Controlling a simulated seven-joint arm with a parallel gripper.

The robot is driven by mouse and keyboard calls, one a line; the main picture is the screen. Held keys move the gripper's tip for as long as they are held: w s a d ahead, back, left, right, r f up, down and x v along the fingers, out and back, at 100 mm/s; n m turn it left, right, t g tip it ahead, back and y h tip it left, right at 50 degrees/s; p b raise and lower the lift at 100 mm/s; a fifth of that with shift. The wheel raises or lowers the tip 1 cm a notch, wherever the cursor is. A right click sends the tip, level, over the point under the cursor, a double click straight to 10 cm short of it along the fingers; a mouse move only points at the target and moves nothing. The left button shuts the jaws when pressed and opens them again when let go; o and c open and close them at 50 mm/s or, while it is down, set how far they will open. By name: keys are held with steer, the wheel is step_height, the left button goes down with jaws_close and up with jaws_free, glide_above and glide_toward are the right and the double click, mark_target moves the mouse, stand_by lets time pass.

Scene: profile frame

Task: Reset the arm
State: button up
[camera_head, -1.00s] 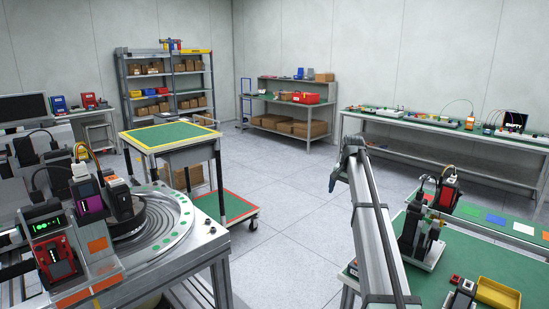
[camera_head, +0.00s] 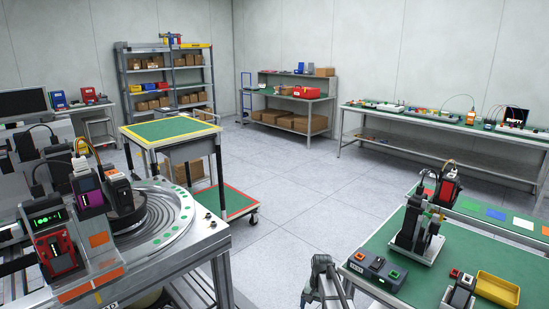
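Part of my arm (camera_head: 324,280) shows at the bottom edge, a little right of centre, as a grey jointed piece cut off by the frame. It is low, left of the green-topped bench on the right. A small dark part hangs at its left side, close to the bottom edge. I cannot make out the fingers of my gripper or whether anything is in them.
A control box (camera_head: 374,270) with buttons, a black device on a white plate (camera_head: 417,235) and a yellow tray (camera_head: 498,290) stand on the right bench. A round turntable (camera_head: 178,215) is at the left. A green-topped cart (camera_head: 172,134) stands behind it. Open floor lies in the middle.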

steer(key=s+f+n+g, duration=0.1)
steer(key=s+f, duration=0.9)
steer(key=s, duration=0.3)
steer(key=s+f+n+g, duration=0.1)
steer(key=s+f, duration=0.2)
steer(key=s, duration=0.9)
steer(key=s+d+f+n+g, duration=0.1)
steer(key=s+f, duration=0.3)
steer(key=s, duration=0.8)
steer(key=s+d+f+n+g, duration=0.1)
steer(key=s+f+g, duration=0.1)
steer(key=s, duration=1)
steer(key=shift+s+f+h, duration=0.25)
steer(key=shift+f+h, duration=0.15)
steer(key=shift+f, duration=0.25)
